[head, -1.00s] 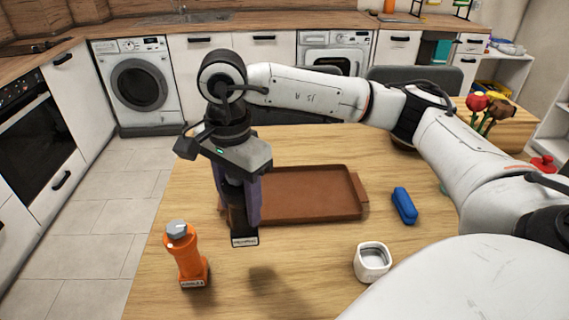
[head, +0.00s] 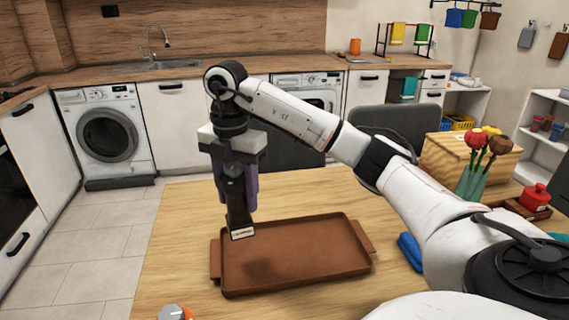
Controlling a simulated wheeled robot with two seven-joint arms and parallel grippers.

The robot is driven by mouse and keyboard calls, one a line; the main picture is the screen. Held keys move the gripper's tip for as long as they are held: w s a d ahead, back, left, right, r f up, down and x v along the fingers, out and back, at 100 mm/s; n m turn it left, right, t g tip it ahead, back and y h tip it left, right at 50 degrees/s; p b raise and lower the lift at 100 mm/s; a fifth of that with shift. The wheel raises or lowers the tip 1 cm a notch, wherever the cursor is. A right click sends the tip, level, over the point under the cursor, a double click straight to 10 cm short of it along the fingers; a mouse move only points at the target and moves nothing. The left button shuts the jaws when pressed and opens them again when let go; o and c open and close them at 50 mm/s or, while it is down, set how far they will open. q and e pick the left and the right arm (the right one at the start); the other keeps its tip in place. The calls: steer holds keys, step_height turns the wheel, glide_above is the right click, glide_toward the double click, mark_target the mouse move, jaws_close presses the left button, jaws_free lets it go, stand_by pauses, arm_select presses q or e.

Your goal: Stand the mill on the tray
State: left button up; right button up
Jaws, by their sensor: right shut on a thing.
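The dark mill (head: 238,216), with a pale label near its base, is held upright, slightly tilted, in my right gripper (head: 237,188). The gripper is shut on it, and its fingers hide much of the mill's upper part. The brown tray (head: 330,262) lies flat on the wooden table. The mill's base appears over the tray's back left part. A dark shadow on the tray lies apart from the base, so the mill seems to hang above it. My left gripper is not in view.
An orange container with a grey cap (head: 172,313) is cut off at the bottom edge. A blue object (head: 410,252) lies right of the tray, partly behind my right arm. Flowers (head: 480,150), a wooden box (head: 440,160) and a red pot (head: 536,196) stand at the right.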

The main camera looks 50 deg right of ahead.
mark_target(242, 228)
steer(key=shift+w+d+m, duration=0.15)
steer(key=shift+d+m, duration=0.1)
steer(key=shift+m, duration=0.35)
steer(key=shift+d+f, duration=0.1)
steer(key=shift+f, duration=0.15)
steer(key=shift+m, duration=0.3)
step_height(242, 228, down, 10)
steer(key=shift+r, duration=0.25)
steer(key=shift+f, duration=0.2)
steer(key=o, duration=1.2)
step_height(242, 228, up, 12)
steer(key=shift+r, duration=0.2)
